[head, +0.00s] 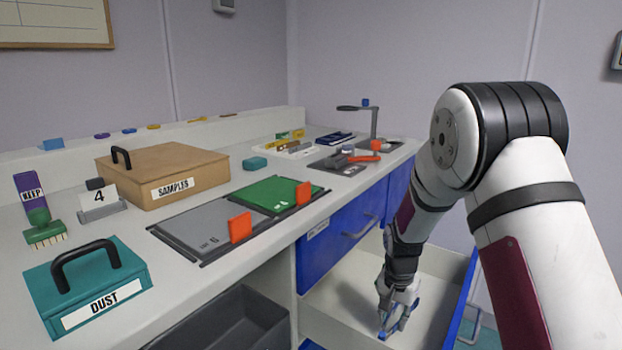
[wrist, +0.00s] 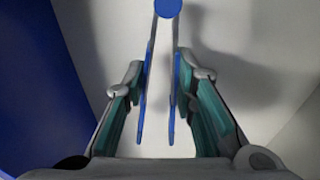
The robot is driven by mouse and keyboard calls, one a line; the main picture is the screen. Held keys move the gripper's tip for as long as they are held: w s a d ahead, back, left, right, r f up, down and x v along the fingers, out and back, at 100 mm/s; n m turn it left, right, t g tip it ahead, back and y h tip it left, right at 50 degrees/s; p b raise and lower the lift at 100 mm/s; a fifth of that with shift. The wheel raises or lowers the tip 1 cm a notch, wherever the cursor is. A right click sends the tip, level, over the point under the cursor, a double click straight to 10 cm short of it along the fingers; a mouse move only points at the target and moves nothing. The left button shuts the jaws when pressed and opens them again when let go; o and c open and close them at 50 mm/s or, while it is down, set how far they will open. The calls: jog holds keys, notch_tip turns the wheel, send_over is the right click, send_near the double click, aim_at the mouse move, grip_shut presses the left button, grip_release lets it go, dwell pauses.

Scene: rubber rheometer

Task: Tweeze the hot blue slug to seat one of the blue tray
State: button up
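My gripper (head: 396,305) is low inside the open drawer. In the wrist view my gripper (wrist: 160,75) has its teal-padded fingers either side of slim blue-and-grey tweezers (wrist: 146,95), with the fingertips against them. The tweezers' two arms stand apart. A round blue piece (wrist: 167,8), which looks like the blue slug, shows at their far end; I cannot tell whether they grip it. In the head view some blue (head: 386,331) shows at the fingertips. A flat dark-blue object (head: 335,138) at the back of the counter may be the blue tray; I cannot tell.
The open drawer (head: 345,295) has a pale, mostly bare floor and walls close around my gripper. On the counter are a teal DUST box (head: 125,283), a SAMPLES box (head: 200,168), grey and green plates (head: 275,192) with orange tabs, and a small stand (head: 373,122).

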notch_tip(320, 180, up, 7)
jog(key=p, duration=0.4)
jog(key=shift+r, duration=0.1)
jog(key=shift+p, duration=0.4)
jog(key=s+r+n+p, duration=0.3)
jog(key=s+r+p, duration=0.2)
jog(key=s+p, duration=0.6)
jog(key=s+a+r+n+p, duration=0.1)
jog(key=s+r+n+p, duration=0.3)
jog(key=s+p, duration=0.7)
notch_tip(320, 180, up, 2)
jog(key=p, duration=0.3)
jog(key=shift+y+p, duration=0.35)
jog(key=shift+y, duration=0.05)
